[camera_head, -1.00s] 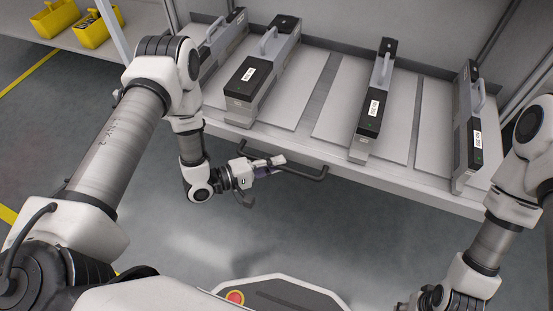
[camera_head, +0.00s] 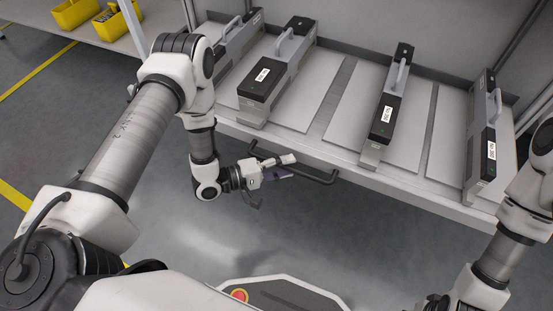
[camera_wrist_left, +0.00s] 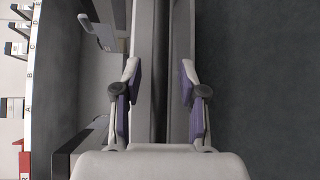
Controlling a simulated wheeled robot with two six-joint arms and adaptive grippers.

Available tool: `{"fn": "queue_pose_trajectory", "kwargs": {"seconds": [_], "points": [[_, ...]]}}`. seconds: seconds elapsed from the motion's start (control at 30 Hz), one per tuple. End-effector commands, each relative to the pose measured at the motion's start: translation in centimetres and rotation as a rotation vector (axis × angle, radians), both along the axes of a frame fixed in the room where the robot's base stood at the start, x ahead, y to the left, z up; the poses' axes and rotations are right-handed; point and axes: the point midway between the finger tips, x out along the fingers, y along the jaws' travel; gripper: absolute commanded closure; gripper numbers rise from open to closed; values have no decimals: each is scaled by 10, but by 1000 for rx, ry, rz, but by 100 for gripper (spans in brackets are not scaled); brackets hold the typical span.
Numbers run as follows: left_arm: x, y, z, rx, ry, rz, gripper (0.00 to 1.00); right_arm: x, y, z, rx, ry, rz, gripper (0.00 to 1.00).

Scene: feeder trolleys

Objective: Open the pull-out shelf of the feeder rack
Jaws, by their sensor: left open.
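The pull-out shelf (camera_head: 345,165) of the feeder rack has a pale front edge and carries several feeders. A dark bar handle (camera_head: 318,180) runs along its front. In the left wrist view the handle (camera_wrist_left: 160,75) is a dark bar running between the fingers. My left gripper (camera_head: 288,167) is at the handle's left part, partly covering it. It is open, with a purple-padded finger on each side of the bar and a visible gap to both pads. My right arm is at the right edge; its gripper is not seen.
Grey feeders with black tops, such as this one (camera_head: 387,110), stand on the shelf with bare panels between them. Yellow bins (camera_head: 75,14) sit on a neighbouring rack at the top left. The grey floor (camera_head: 330,235) before the shelf is clear.

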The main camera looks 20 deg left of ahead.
Motion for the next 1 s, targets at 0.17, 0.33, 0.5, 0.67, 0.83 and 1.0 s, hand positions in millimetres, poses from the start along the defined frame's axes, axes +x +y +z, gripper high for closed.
{"fn": "queue_pose_trajectory", "kwargs": {"seconds": [0.17,0.33,0.5,0.67,0.83,1.0], "points": [[-19,22,4,-2,4,8,59,0,0,0,0,0,0,60],[-48,56,10,-1,2,11,59,0,0,0,0,0,0,60],[-70,79,15,-1,1,5,59,0,0,0,0,0,0,60],[-78,85,16,-1,1,0,59,0,0,0,0,0,0,60],[-79,85,16,-1,1,-1,59,0,0,0,0,0,0,60],[-79,85,16,-1,1,-1,59,0,0,0,0,0,0,60]]}}
